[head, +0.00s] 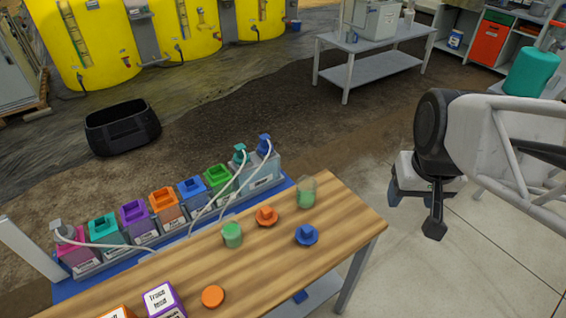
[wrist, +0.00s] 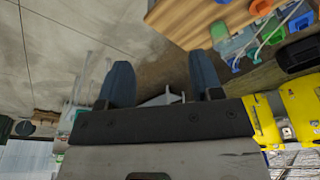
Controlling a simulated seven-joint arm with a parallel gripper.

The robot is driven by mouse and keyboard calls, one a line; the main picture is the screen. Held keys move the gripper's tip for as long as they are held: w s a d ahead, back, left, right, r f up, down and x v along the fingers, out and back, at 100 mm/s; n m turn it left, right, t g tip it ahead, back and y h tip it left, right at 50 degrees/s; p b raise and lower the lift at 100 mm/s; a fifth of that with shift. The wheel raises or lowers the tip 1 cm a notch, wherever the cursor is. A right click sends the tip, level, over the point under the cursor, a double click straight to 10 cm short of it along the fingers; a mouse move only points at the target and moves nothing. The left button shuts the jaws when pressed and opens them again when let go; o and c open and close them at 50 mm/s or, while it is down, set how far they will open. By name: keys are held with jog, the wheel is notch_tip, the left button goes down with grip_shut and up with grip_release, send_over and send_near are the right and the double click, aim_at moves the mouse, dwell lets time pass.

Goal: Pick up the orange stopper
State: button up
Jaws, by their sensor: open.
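The orange stopper (head: 266,216), a flanged piece with a raised knob, sits on the wooden tabletop (head: 275,262) between two clear jars with green contents. In the wrist view an orange piece (wrist: 260,7) at the top edge looks like it, partly cut off. A flat round orange disc (head: 213,296) lies nearer the front of the table. My gripper (head: 415,212) is open and empty, right of the table and apart from it, over the pale floor. Its two fingers (wrist: 162,78) are spread in the wrist view with nothing between them.
A blue stopper (head: 306,235) and the green jars (head: 232,234) (head: 306,192) stand close to the orange stopper. Colour-capped bottles with pale hoses line the far side. The tabletop's right end is bare.

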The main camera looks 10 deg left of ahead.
jog(key=w+a+f+n, duration=0.2)
jog(key=w+a+f, duration=0.1)
jog(key=w+a, duration=0.3)
jog(key=n+g, duration=0.2)
jog(key=n, duration=0.4)
send_over(266, 210)
jog(key=f, duration=1.8)
jog(key=shift+w+d+f, duration=0.15)
jog(key=shift+d+f, duration=0.05)
jog(key=shift+f, duration=0.15)
jog(key=shift+a+f, duration=0.1)
jog(key=shift+a, duration=0.05)
jog(key=shift+f, duration=1.3)
jog(key=shift+f, duration=2.6)
